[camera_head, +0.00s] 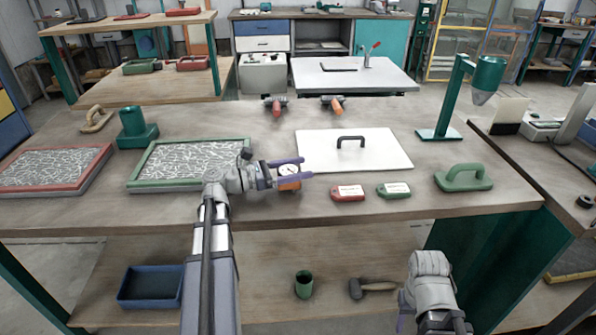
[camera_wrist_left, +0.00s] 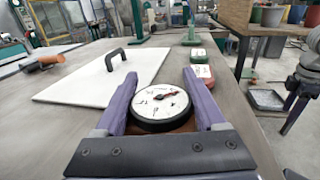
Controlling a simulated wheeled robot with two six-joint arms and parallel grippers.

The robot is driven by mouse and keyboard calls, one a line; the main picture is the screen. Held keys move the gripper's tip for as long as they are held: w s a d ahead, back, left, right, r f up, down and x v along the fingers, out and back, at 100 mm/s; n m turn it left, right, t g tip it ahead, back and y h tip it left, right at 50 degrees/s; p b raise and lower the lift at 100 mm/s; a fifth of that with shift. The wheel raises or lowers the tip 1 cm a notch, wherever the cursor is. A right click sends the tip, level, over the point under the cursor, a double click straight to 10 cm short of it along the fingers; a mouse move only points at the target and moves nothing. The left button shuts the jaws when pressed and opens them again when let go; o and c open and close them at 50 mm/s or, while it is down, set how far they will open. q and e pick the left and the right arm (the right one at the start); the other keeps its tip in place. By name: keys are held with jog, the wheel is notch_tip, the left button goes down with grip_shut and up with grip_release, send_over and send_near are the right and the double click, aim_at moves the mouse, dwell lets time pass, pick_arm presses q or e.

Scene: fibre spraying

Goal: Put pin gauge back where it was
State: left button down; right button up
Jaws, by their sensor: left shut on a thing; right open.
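The pin gauge, a round white dial with a dark rim, shows in the left wrist view (camera_wrist_left: 161,104) and in the head view (camera_head: 289,170). My left gripper (camera_head: 300,169) is shut on it, with its purple fingers on either side of the dial. It holds the gauge over the workbench (camera_head: 265,215), between the green-framed tray and the white board. I cannot tell whether the gauge touches the bench.
A white board (camera_head: 385,155) with a dark handle lies behind the gauge. A red tag (camera_head: 347,193) and a green tag (camera_head: 394,190) lie to its right. The green-framed tray (camera_head: 195,165) is to the left. Bare bench lies in front.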

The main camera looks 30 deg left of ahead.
pick_arm(q)
jog(key=shift+f, duration=0.1)
grip_release()
jog(key=shift+s+a, duration=0.15)
jog(key=v, duration=1.1)
jog(key=shift+s+a, duration=0.2)
jog(key=shift+a, duration=0.05)
